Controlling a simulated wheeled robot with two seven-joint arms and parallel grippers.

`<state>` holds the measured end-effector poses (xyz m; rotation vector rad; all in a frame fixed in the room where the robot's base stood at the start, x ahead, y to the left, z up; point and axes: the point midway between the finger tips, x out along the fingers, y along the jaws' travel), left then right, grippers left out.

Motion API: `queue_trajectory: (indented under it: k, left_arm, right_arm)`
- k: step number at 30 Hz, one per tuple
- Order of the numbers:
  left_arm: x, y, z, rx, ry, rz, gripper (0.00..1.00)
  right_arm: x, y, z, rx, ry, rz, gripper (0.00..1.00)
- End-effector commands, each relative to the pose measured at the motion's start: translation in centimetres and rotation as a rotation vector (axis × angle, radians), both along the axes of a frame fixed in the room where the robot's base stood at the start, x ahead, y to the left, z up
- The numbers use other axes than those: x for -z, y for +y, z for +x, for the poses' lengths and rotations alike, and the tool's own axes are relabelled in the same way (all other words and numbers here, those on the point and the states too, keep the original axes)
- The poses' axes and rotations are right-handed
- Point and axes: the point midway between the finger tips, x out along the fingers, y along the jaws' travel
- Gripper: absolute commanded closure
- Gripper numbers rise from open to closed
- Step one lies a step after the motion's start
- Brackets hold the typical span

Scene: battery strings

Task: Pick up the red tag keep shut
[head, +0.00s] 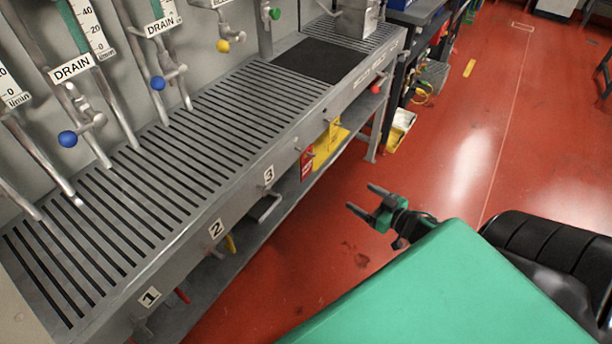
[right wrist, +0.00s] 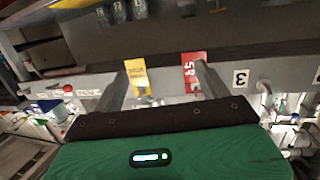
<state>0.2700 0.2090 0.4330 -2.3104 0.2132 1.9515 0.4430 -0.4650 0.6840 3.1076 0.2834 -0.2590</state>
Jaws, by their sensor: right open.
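The red tag (head: 307,163) hangs at the front of the grey slatted bench, just right of the number 3 label. The yellow tag (head: 330,144) hangs beside it, further along. My right gripper (head: 361,198) is open and empty over the red floor, apart from the bench front. In the right wrist view the red tag (right wrist: 194,69) is upright by the tip of the right finger, and the yellow tag (right wrist: 138,76) is by the left finger. Both tags lie beyond the fingers. The lettering is too small to read fully. My left gripper is out of view.
The slatted bench (head: 190,135) runs along the left, with numbered labels and handles on its front edge and a lower shelf below. Drain pipes with blue, yellow and green knobs stand behind it. A red knob (head: 376,88) sits further along. The red floor (head: 440,150) is open.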

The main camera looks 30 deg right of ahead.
Motion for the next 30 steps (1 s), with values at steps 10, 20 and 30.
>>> queue_trajectory:
  k: [10,20,30]
  left_arm:
    - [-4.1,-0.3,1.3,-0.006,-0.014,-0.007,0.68]
    - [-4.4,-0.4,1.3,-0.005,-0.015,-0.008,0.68]
    - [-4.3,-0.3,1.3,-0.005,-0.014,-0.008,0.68]
  right_arm:
    - [-9.4,4.8,1.1,-0.210,-0.159,0.046,0.24]
    - [-9.6,6.4,5.1,-0.212,-0.162,0.046,0.24]
    - [-9.5,7.8,8.5,-0.210,-0.160,0.047,0.24]
